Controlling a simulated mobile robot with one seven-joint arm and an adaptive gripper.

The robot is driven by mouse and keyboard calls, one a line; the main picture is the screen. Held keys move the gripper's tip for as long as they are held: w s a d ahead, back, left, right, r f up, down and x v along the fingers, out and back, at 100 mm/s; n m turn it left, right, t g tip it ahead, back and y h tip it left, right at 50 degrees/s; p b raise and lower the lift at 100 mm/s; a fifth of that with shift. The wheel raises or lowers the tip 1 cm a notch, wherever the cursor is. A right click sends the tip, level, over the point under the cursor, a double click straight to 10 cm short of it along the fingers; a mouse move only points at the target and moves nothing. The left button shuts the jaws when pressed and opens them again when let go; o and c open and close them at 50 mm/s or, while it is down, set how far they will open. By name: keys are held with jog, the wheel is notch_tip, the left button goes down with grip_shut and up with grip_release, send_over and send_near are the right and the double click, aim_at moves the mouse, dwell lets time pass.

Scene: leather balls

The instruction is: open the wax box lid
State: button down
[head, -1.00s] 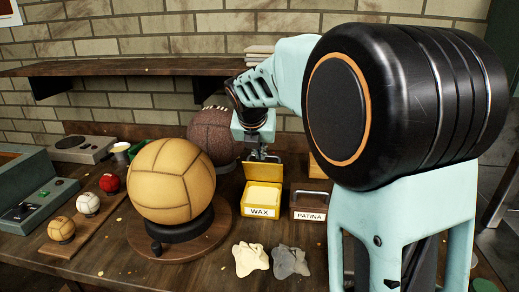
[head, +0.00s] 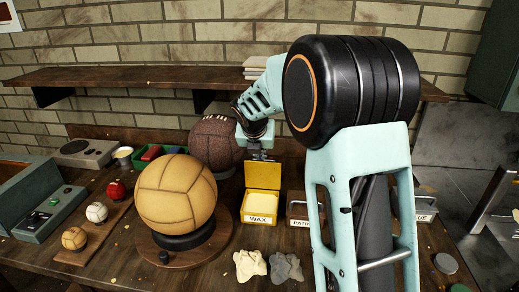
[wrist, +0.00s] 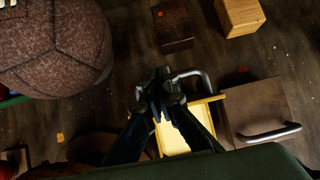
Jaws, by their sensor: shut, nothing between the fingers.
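The yellow wax box (head: 261,221), labelled WAX, stands on the bench with a pale yellow block of wax (head: 262,203) showing inside. Its lid (head: 263,175) is up, standing steeply at the back edge of the box with its inner face toward the head camera. My gripper (head: 260,150) is at the lid's top edge, partly hidden in the head view. In the wrist view my gripper (wrist: 167,78) has its fingertips together and empty, beside a grey bar handle (wrist: 197,74). I cannot tell whether they touch the lid.
The patina box (head: 299,208) stands just right of the wax box, partly behind my arm. A tan ball (head: 175,192) on a round stand is to the left, with a brown ball (head: 215,143) behind. Cloths (head: 250,265) lie in front. A shelf (head: 150,78) runs above.

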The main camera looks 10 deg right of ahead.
jog(key=shift+w+d+f+p, duration=0.2)
jog(key=shift+w+d+p, duration=0.05)
jog(key=shift+w+p, duration=0.5)
jog(key=shift+w+d+f+p, duration=0.2)
jog(key=shift+w+d+p, duration=0.05)
jog(key=shift+w+p, duration=0.4)
